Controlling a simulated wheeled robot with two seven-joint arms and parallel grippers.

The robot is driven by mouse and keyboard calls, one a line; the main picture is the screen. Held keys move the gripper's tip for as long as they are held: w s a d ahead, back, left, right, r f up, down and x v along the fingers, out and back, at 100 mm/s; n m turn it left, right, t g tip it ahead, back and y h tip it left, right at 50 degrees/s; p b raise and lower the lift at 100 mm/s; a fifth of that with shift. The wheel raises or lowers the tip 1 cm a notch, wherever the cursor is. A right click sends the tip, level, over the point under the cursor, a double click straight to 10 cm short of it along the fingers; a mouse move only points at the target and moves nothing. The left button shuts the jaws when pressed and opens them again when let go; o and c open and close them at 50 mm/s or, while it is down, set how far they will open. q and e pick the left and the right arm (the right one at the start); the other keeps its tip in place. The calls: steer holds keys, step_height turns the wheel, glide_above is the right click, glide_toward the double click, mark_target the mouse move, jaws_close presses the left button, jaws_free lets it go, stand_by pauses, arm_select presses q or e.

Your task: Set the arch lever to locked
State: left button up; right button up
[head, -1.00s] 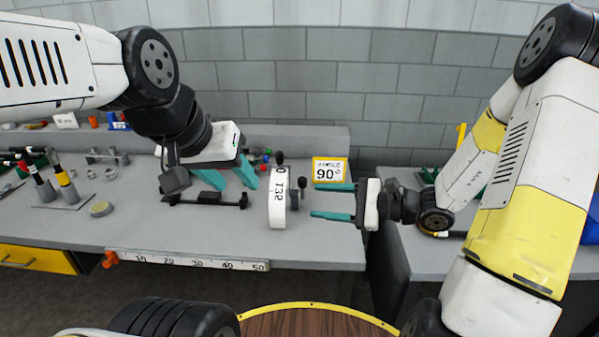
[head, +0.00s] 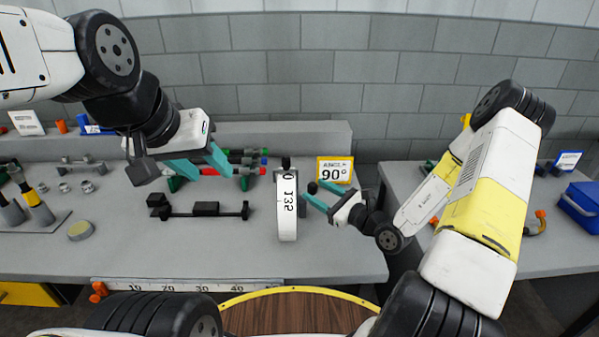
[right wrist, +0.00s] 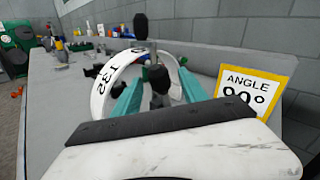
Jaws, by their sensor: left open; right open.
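My right gripper (head: 312,190) is open at the arch's right side. In the right wrist view the side knob (right wrist: 158,78) shows between its teal fingers, with contact unclear. My left gripper (head: 214,172) is open and empty, left of the arch. No locked marking is readable.
A yellow-edged angle sign (head: 335,170) reading 90° stands close behind my right gripper. A black bar fixture (head: 206,209) lies left of the arch, with several coloured-end tools (head: 246,160) behind. A ruler strip (head: 190,284) runs along the bench's front edge. The bench front right is clear.

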steer(key=x, duration=0.5)
steer(key=shift+w+a, duration=0.15)
steer(key=shift+a, duration=0.05)
jaws_close()
stand_by(1.2)
